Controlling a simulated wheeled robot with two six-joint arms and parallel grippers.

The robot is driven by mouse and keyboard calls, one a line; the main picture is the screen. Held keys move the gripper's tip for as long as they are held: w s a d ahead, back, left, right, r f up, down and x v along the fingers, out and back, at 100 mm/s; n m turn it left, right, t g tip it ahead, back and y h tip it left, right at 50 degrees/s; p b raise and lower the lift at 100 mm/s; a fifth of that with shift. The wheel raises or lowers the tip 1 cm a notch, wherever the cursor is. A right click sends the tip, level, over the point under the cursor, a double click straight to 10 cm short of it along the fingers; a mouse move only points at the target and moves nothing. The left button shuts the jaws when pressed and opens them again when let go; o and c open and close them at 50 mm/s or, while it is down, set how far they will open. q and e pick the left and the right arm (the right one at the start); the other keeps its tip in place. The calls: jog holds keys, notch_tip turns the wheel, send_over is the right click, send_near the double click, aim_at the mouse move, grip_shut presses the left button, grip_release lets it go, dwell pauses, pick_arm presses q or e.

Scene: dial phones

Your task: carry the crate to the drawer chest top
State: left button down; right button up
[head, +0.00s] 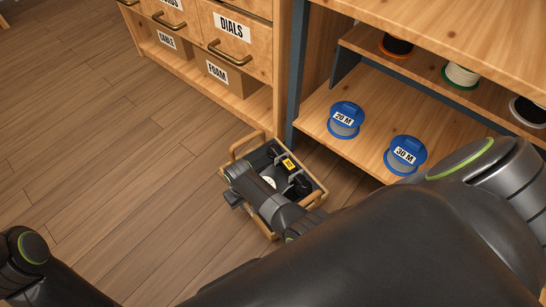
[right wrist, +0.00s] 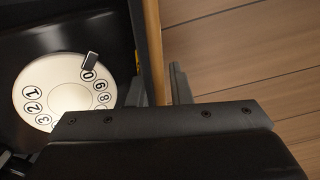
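The crate (head: 266,225), a wooden box with a dark inside and raised end handles, is low by the foot of the shelf post. A black dial phone (right wrist: 50,65) with a cream dial lies in it, beside dark parts and a yellow label. My right gripper (right wrist: 157,88) is over the crate's left side in the head view. In the right wrist view its fingers stand either side of the wooden rim (right wrist: 153,50), with a narrow gap at the right finger. My left gripper is out of view. The drawer chest (head: 262,65) shows its front; its top is outside the view.
A wooden shelf unit (head: 312,115) with a dark blue post (head: 297,70) stands close right of the crate. It holds blue reels (head: 345,120) marked 20 M and 30 M, with other reels above. Wooden floor (head: 110,160) is clear to the left.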

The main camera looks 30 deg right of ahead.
grip_shut()
jog(key=shift+w, duration=0.15)
jog(key=shift+r, duration=0.15)
dwell(0.4)
